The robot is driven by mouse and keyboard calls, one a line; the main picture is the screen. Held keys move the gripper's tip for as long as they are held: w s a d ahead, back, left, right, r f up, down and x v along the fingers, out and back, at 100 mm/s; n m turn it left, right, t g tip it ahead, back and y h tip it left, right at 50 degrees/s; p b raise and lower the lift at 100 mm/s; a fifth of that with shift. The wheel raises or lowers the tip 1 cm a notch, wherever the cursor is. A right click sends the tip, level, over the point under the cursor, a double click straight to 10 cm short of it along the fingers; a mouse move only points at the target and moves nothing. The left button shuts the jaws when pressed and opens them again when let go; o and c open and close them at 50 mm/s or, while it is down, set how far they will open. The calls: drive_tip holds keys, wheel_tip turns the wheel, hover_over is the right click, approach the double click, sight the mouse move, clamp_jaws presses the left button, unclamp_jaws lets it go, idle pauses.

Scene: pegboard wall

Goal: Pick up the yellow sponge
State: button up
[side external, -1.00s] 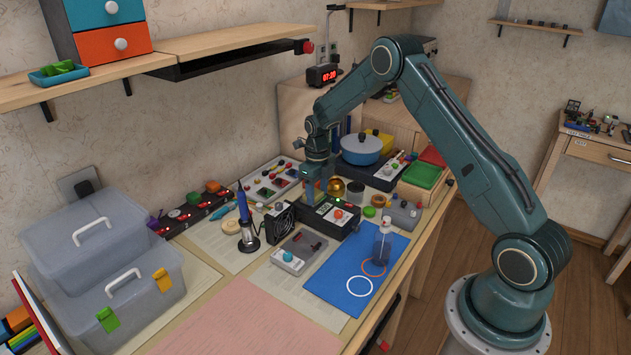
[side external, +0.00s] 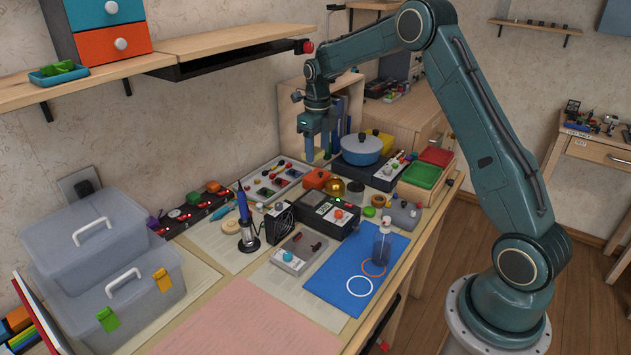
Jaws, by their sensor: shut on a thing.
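My gripper (side external: 322,156) is raised at the back of the bench, pointing down, above an orange item (side external: 317,179) and left of the blue pot (side external: 361,150). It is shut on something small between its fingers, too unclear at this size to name. I cannot pick out the yellow sponge for certain. A yellow item (side external: 385,141) shows behind the blue pot, partly hidden by it, and I cannot tell what it is.
Green (side external: 422,174) and red trays lie at the right. The shelf (side external: 235,45) overhangs the back left. The pink sheet (side external: 250,320) is clear.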

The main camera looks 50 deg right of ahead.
drive_tip(key=shift+r, duration=3.1)
drive_tip(key=a+n, duration=0.1)
drive_tip(key=n, duration=1.7)
hover_over(363, 282)
wheel_tip(363, 282, down, 5)
drive_tip(key=shift+f, duration=8.4)
drive_tip(key=shift+f, duration=0.1)
drive_tip(key=shift+f, duration=1.65)
drive_tip(key=shift+f, duration=0.1)
